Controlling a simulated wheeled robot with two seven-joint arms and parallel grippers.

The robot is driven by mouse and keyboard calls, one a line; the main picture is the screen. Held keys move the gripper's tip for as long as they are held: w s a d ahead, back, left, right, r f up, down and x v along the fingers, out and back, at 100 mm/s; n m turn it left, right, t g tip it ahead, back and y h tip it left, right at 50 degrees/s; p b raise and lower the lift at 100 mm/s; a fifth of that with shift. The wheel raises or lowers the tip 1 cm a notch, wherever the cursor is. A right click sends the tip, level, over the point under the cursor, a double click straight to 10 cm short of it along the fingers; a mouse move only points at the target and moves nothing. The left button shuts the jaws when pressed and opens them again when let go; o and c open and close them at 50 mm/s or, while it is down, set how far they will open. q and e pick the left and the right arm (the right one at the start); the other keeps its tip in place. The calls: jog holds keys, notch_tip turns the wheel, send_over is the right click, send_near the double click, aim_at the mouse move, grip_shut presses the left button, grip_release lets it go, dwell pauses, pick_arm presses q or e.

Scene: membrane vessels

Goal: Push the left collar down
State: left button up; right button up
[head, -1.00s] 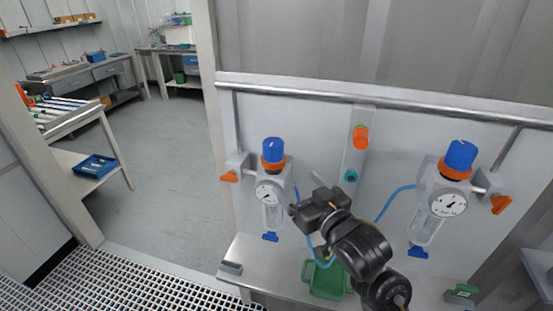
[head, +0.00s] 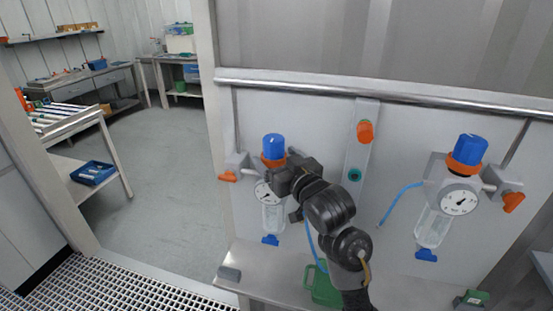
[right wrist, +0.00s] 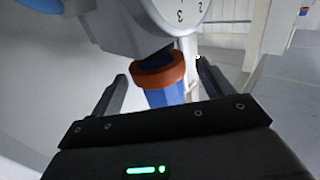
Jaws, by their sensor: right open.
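The left unit has a blue knob (head: 273,146) on top and an orange collar (head: 270,162) just below it. In the right wrist view, its orange collar (right wrist: 158,70) and blue knob (right wrist: 165,97) show upside down, between my fingers. My right gripper (head: 281,170) is open, just right of the left collar in the head view and partly covering it and the gauge (head: 264,192). In the right wrist view its fingers (right wrist: 162,78) stand either side of the collar, with gaps visible. My left gripper is out of view.
A second unit with a blue knob (head: 470,149) and collar is on the right. Between them, a vertical strip carries an orange knob (head: 365,131) and a teal button (head: 354,174). A green bin (head: 320,287) sits on the ledge below. A rail (head: 400,94) runs above.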

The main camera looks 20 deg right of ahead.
jog(key=shift+w, duration=0.45)
jog(key=shift+a, duration=0.1)
jog(key=shift+c, duration=0.3)
jog(key=c, duration=1.3)
jog(key=shift+f, duration=0.85)
jog(key=o, duration=1.4)
jog(key=shift+c, duration=0.2)
jog(key=shift+r, duration=0.1)
